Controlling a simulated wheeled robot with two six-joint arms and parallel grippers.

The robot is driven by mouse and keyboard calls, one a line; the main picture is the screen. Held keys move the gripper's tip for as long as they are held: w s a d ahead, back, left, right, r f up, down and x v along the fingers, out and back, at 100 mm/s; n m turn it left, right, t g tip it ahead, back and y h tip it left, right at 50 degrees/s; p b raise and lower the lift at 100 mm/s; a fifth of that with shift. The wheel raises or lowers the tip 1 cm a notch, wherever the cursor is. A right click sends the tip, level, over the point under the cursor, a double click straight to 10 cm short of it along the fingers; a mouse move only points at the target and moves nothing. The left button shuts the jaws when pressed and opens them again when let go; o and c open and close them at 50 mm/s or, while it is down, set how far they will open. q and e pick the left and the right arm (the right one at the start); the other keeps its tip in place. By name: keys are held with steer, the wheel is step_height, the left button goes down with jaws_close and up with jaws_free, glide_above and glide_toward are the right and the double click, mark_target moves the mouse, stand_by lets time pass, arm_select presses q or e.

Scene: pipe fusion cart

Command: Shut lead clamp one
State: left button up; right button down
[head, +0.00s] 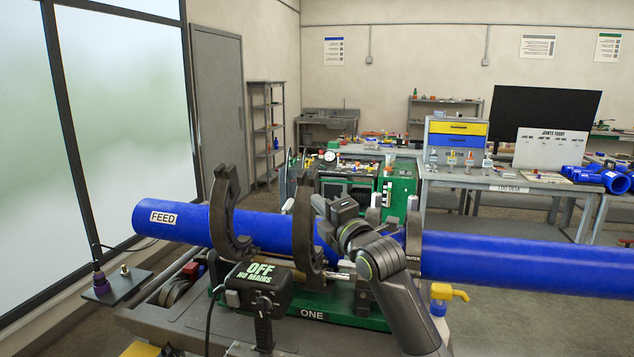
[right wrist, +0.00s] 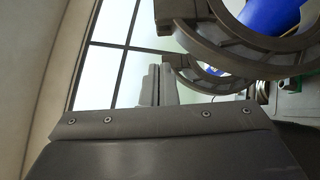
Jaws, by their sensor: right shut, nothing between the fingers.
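The blue pipe marked FEED (head: 180,222) lies across the machine, whose green base (head: 345,318) carries the label ONE. Two dark curved clamp halves, a left one (head: 221,190) and a right one (head: 303,225), stand up at the pipe's near side. They look swung open, not closed over its top. In the right wrist view a large clamp half (right wrist: 255,45) is at upper right, with blue pipe behind it. My right gripper (head: 319,203) is shut and empty beside the right clamp half; its fingers (right wrist: 156,84) show in the wrist view, apparently clear of the ring. My left gripper is out of view.
A black box reading OFF NO MAINS (head: 258,280) sits in front of the clamps. Another blue pipe (head: 530,262) runs off to the right. A yellow-topped bottle (head: 440,297) stands near my right arm. A green cabinet (head: 400,187) and a workbench (head: 470,178) are behind.

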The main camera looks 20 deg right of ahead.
mark_target(308, 180)
steer(key=w+p, duration=0.1)
steer(key=w+r, duration=0.1)
steer(key=w, duration=0.1)
steer(key=w+p, duration=0.1)
steer(key=w, duration=0.1)
steer(key=shift+w+d+r+p, duration=0.25)
steer(key=shift+d+p, duration=0.05)
steer(key=shift+w+d, duration=0.45)
steer(key=shift+w, duration=0.15)
